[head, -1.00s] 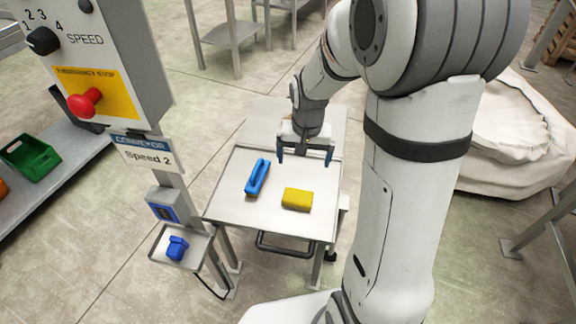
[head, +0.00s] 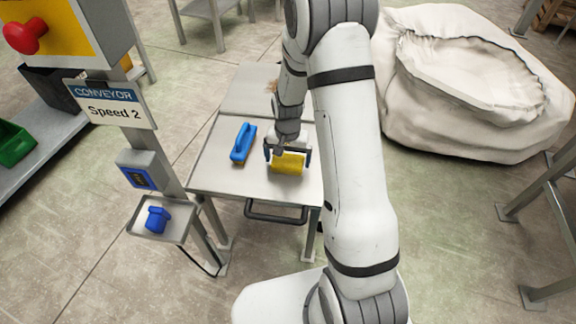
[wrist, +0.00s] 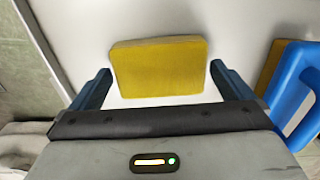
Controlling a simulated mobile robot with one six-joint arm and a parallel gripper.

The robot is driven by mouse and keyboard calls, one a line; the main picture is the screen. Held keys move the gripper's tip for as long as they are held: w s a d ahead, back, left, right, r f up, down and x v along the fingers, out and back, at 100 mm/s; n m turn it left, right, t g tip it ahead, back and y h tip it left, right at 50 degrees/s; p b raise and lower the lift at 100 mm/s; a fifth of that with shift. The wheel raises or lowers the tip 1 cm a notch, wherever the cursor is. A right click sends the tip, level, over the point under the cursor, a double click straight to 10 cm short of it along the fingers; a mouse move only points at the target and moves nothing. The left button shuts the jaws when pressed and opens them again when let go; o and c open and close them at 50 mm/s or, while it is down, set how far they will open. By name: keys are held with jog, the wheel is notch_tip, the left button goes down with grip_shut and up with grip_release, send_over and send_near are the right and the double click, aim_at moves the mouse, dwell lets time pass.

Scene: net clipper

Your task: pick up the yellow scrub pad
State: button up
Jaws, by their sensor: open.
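The yellow scrub pad (head: 289,165) lies flat on the light table top (head: 222,178), near its front right. My gripper (head: 288,153) is open above the pad, with its fingers to either side of it. In the wrist view the pad (wrist: 158,68) shows between and a little beyond the two dark blue fingertips of my gripper (wrist: 160,72). White table shows between the pad and each finger. I cannot tell the exact height of the fingertips above the table. In the head view my gripper hides the pad's far edge.
A blue-handled brush (head: 243,143) lies left of the pad; in the wrist view its blue handle (wrist: 291,88) is close to the right finger. A control post with a small tray (head: 176,232) holding a blue object stands at left. A large white sack (head: 440,120) is at right.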

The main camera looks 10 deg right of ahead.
aim_at(288, 160)
jog(key=shift+f, duration=0.75)
jog(key=shift+c, duration=0.2)
jog(key=c, duration=0.6)
jog(key=shift+r, duration=0.1)
jog(key=shift+c, duration=0.2)
notch_tip(288, 160, up, 10)
jog(key=p, duration=0.2)
jog(key=shift+p, duration=0.4)
